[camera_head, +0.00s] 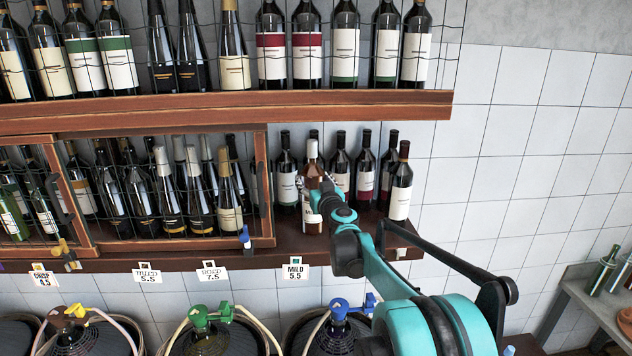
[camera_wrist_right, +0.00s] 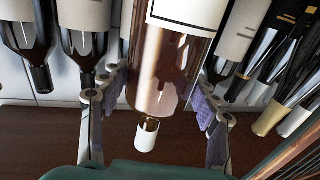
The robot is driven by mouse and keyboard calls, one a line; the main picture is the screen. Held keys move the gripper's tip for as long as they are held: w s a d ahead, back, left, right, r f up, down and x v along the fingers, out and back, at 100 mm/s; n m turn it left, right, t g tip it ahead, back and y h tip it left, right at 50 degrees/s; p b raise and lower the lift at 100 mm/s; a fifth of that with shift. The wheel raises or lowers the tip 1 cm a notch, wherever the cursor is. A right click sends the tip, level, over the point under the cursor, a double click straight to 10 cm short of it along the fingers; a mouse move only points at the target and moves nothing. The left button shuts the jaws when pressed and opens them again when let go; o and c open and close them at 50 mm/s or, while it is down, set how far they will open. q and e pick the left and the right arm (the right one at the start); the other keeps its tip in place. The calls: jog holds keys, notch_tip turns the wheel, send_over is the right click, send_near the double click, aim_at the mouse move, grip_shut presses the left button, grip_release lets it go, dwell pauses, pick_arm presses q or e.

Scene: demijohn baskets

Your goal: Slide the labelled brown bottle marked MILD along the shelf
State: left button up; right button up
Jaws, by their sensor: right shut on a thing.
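The gripper and arm hide part of the bottle's right side. My left gripper is not in view.
Dark bottles stand behind and right of the held one; the nearest on the right (camera_head: 401,190) is close to my arm. A wire-mesh sliding door (camera_head: 263,190) frames the left. The upper shelf (camera_head: 230,112) overhangs. Demijohns with taps (camera_head: 205,335) stand below.

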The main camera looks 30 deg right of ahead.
jog(key=shift+w+a, duration=0.15)
jog(key=shift+a, duration=0.1)
jog(key=shift+w+a, duration=0.15)
jog(key=shift+a, duration=0.2)
jog(key=shift+w+a, duration=0.3)
jog(key=shift+a, duration=0.3)
jog(key=shift+w+a, duration=0.25)
jog(key=shift+a, duration=0.35)
jog(key=shift+w+a, duration=0.15)
jog(key=shift+a, duration=0.15)
jog(key=shift+w+a, duration=0.15)
jog(key=shift+a, duration=0.1)
jog(key=shift+w+a+b, duration=0.15)
jog(key=shift+a+b, duration=0.15)
jog(key=shift+a, duration=0.15)
jog(key=o, duration=2)
jog(key=shift+c, duration=0.2)
